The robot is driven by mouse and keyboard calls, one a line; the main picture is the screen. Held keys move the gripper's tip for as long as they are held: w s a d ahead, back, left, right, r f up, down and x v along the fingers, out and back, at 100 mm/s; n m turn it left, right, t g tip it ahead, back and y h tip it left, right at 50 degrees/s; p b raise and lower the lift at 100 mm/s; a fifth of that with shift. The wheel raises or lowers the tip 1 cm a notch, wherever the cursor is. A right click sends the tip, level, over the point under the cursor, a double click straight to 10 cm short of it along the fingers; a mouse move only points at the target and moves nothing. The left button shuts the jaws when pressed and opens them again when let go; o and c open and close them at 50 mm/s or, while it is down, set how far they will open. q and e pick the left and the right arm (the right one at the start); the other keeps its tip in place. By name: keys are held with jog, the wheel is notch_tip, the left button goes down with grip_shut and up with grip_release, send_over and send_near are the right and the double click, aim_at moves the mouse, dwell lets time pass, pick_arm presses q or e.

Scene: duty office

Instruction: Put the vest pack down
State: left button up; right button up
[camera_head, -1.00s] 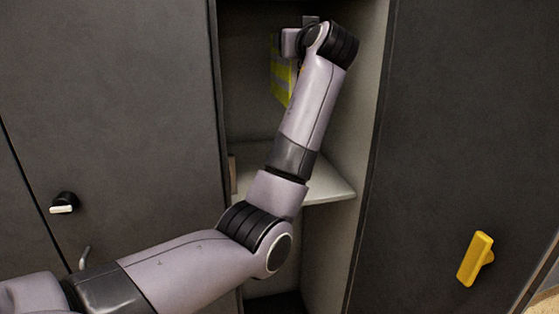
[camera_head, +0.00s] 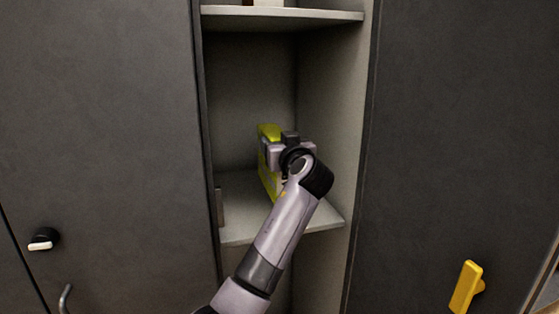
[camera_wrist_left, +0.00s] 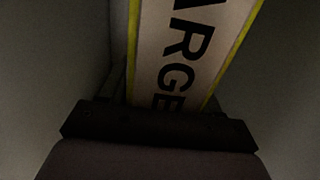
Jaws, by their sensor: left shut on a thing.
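The vest pack (camera_head: 268,132) is yellow-green and upright, inside the open cabinet bay at the level of the middle shelf (camera_head: 240,226). My left gripper (camera_head: 277,153) is shut on it from the front right. In the left wrist view the pack (camera_wrist_left: 190,50) shows a pale label with large dark letters and yellow-green edges, running up from the gripper (camera_wrist_left: 160,118). My gripper and wrist hide part of the pack. I cannot tell whether its bottom edge touches the shelf. My right gripper is not in view.
An upper shelf (camera_head: 285,14) crosses the bay above, with a pale object on it partly cut off. A small brownish item (camera_head: 219,205) stands at the shelf's left edge. Dark cabinet doors flank the bay; a yellow handle (camera_head: 466,287) is on the right one.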

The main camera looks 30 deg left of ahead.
pick_arm(q)
jog(key=shift+f, duration=2.05)
jog(key=o, duration=1.5)
jog(key=b+v, duration=0.1)
jog(key=v, duration=1.1)
jog(key=shift+s+b, duration=0.1)
jog(key=shift+b, duration=0.3)
jog(key=shift+f, duration=0.1)
